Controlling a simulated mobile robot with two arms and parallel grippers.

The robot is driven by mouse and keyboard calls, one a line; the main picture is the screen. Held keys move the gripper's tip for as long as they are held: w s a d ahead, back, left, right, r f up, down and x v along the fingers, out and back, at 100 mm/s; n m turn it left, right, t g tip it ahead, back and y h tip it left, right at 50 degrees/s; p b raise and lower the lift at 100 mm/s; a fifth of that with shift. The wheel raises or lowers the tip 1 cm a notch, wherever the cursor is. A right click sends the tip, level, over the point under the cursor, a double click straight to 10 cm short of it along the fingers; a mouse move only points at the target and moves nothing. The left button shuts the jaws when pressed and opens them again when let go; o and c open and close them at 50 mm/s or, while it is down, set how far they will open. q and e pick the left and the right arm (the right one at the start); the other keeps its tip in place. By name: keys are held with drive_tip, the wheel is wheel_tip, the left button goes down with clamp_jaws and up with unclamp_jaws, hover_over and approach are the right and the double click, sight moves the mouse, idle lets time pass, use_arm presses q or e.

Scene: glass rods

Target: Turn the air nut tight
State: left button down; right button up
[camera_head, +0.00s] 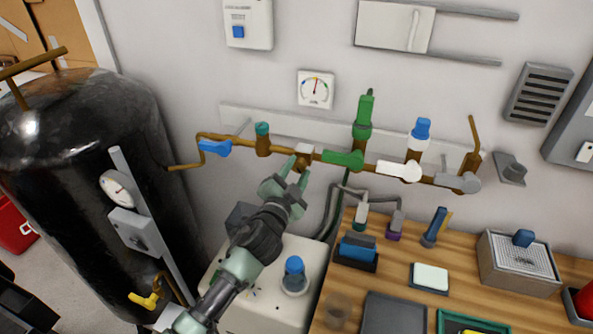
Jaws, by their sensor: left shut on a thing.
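A brass pipe (333,157) runs along the wall with valves on it. A nut fitting (304,149), greyish on top and brass below, sits on this pipe between the teal-capped fitting and the green lever; I take it for the air nut. My left gripper (299,165) reaches up from below, its green fingers shut on this nut. The fingers hide part of its lower side. How tight the nut sits cannot be seen. My right gripper is not in view.
Left of the nut are a blue lever (214,147) and a teal-capped fitting (262,139); right of it, a green lever (343,159) and a white lever (399,171). A black tank (80,130) fills the left. A wooden bench (470,262) holds trays and burners.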

use_arm(q)
drive_tip(key=shift+m, duration=0.3)
drive_tip(key=c, duration=0.9)
unclamp_jaws()
drive_tip(key=shift+s, duration=0.1)
drive_tip(key=b+v, duration=0.1)
drive_tip(key=v, duration=0.6)
drive_tip(key=shift+s, duration=0.3)
drive_tip(key=shift+a, duration=0.1)
